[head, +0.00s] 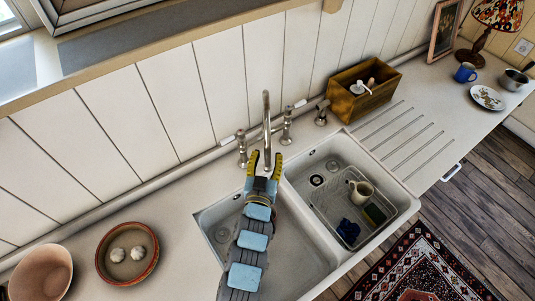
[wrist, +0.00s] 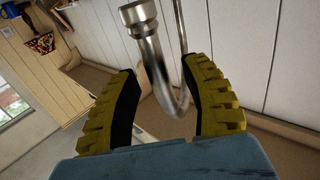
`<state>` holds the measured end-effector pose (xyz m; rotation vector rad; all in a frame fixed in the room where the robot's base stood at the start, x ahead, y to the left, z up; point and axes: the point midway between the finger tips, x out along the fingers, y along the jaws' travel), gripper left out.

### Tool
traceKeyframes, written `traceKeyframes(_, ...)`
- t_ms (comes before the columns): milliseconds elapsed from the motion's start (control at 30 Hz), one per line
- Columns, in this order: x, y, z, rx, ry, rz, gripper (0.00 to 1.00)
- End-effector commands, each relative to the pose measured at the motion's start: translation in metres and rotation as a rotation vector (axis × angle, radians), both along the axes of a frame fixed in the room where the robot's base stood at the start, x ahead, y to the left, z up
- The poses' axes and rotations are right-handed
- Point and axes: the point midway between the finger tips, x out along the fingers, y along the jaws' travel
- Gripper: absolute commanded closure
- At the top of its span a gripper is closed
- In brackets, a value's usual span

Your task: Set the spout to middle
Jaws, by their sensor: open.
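The metal spout (head: 266,115) rises at the back of the double sink, between two tap handles. In the head view, it points roughly toward the divider between the basins; its exact angle is hard to judge. My gripper (head: 265,163) is open in front of the tap, its yellow fingers spread either side of the spout's lower end. In the wrist view, the curved spout (wrist: 150,45) shows between the open fingers of my gripper (wrist: 165,95), with visible gaps on both sides. No grip is visible.
The left tap handle (head: 241,147) and right tap handle (head: 287,127) stand close beside the spout. A wooden box (head: 362,90) stands behind the drainboard. A bowl with garlic (head: 127,252) sits at left.

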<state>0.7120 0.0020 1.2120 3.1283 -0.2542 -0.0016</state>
Motion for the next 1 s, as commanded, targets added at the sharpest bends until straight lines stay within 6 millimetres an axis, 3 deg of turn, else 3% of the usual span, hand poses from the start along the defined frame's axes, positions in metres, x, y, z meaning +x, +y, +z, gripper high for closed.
traceKeyframes(433,0.0068,-0.0017,0.0008,0.001,-0.001,-0.001,0.53)
traceKeyframes(467,0.0068,-0.0017,0.0008,0.001,-0.001,-0.001,0.59)
traceKeyframes(600,0.0068,-0.0016,0.0007,0.001,-0.001,-0.001,0.99)
traceKeyframes(1000,0.0075,0.0073,-0.0010,0.000,-0.001,0.027,1.00)
